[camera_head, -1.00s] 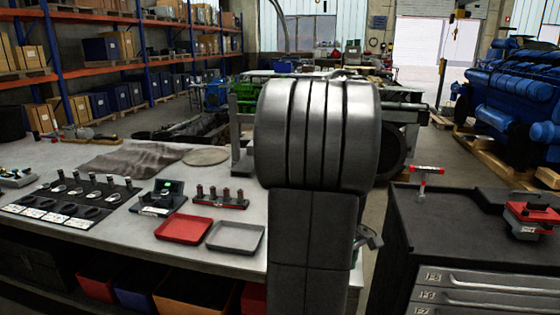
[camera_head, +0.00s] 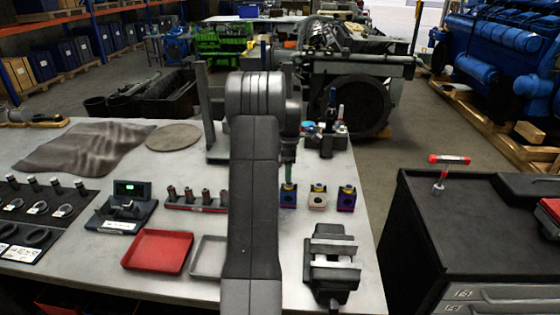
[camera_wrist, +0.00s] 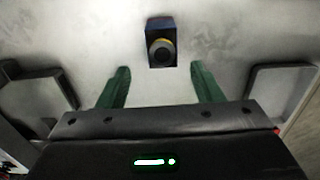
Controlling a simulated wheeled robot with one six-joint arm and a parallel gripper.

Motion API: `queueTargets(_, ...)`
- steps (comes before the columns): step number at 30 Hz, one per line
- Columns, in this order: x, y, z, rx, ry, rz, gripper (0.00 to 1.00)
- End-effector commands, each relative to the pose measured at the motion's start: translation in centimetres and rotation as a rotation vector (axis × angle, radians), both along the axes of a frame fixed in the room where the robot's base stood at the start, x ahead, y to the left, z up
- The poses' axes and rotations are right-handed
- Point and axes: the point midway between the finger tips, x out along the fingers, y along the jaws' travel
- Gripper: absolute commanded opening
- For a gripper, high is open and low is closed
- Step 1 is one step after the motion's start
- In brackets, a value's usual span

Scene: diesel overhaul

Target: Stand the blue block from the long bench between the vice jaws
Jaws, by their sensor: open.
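A pale block (camera_head: 317,197) and a purple-blue block (camera_head: 346,199) stand to the right. A rack of dark pegs (camera_head: 195,200), a red tray (camera_head: 158,251) and a grey tray (camera_head: 209,256) lie left. A dark cabinet (camera_head: 415,215) stands right, past a gap.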

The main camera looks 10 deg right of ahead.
Motion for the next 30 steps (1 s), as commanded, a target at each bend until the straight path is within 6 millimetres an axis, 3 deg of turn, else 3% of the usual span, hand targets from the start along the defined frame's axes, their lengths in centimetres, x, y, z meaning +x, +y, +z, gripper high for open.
queueTargets(8,-0.1,0.0,-2.0,0.001,0.002,-0.001,0.60)
queueTargets(24,-0.1,0.0,-8.1,0.000,0.000,-0.002,0.60)
queueTargets(30,-0.1,0.0,-8.9,0.000,0.000,-0.002,0.60)
